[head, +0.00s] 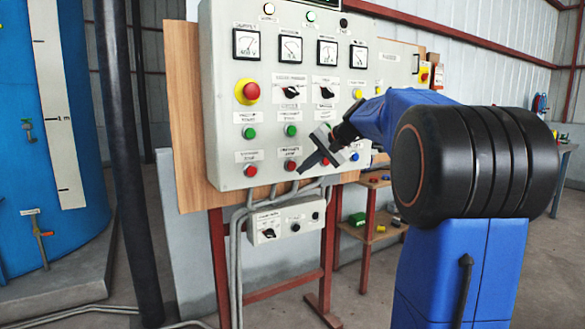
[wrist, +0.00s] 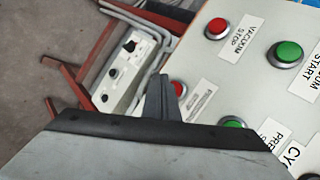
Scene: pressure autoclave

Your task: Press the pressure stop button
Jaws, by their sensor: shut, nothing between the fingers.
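The pressure stop button (head: 291,166) is a red button in the bottom row of the grey control panel, under its label. In the wrist view the red button (wrist: 179,88) shows just right of my fingertips, partly hidden by them. My gripper (head: 304,167) is shut and empty, its fingertips pointing down-left, just right of the button in the head view. It also shows in the wrist view (wrist: 160,78). I cannot tell whether the fingertips touch the panel or the button.
The red vacuum stop button (head: 250,171) is left of it, the green pressure start button (head: 290,130) above. Selector knobs, gauges and a red-on-yellow emergency button (head: 249,91) sit higher. A small switch box (head: 285,228) and conduits hang below the panel.

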